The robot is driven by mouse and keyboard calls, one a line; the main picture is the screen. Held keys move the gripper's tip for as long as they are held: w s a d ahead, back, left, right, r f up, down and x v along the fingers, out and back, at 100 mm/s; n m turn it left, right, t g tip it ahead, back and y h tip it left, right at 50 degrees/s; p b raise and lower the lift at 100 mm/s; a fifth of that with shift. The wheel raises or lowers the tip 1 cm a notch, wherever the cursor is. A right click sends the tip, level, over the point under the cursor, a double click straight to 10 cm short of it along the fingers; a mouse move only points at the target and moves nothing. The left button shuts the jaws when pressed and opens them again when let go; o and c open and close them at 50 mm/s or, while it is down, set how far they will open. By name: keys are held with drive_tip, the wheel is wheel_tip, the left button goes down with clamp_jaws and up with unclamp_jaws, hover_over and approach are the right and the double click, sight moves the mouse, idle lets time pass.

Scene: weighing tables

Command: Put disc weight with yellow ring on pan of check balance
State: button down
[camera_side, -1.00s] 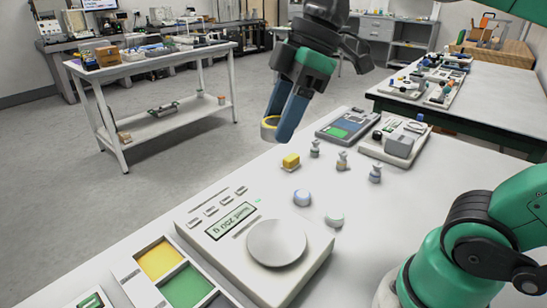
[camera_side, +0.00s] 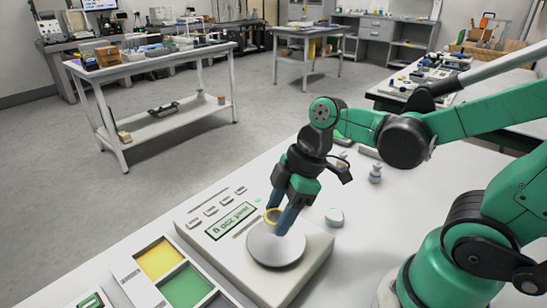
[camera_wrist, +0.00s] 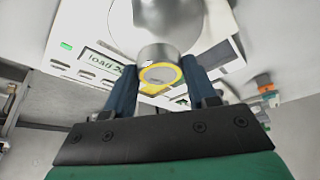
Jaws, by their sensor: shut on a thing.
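The disc weight with the yellow ring (camera_side: 273,215) is a short metal cylinder; it also shows in the wrist view (camera_wrist: 158,72) with its ringed face toward the camera. My gripper (camera_side: 281,220) is shut on it, one blue finger at each side. The check balance (camera_side: 308,262) is a pale box with a lit display and a round grey pan (camera_side: 276,252). My gripper and the weight are over the pan's far part; I cannot tell whether the weight touches it. The pan also fills the top of the wrist view (camera_wrist: 175,18).
A tray with a yellow compartment (camera_side: 160,258) and a green compartment (camera_side: 186,287) lies left of the balance. A pale round weight (camera_side: 334,217) stands just beyond the balance's right side. A small knobbed weight (camera_side: 375,172) stands farther back. My arm hides much of the table's far part.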

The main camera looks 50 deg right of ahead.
drive_tip(key=shift+f, duration=1.65)
drive_tip(key=shift+f, duration=0.15)
drive_tip(key=shift+c, duration=1.4)
unclamp_jaws()
drive_tip(key=v, duration=1.2)
drive_tip(key=w+f+m+t+h, duration=0.1)
drive_tip(key=m, duration=0.2)
drive_tip(key=w+f+m+t+h, duration=0.1)
drive_tip(key=w+m+t, duration=0.1)
drive_tip(key=m, duration=0.2)
drive_tip(key=w+f+m+t+h, duration=0.1)
drive_tip(key=m, duration=0.3)
drive_tip(key=shift+w+d+f+t+h, duration=0.2)
drive_tip(key=shift+w+d+t+h, duration=0.1)
drive_tip(key=shift+d+t, duration=0.1)
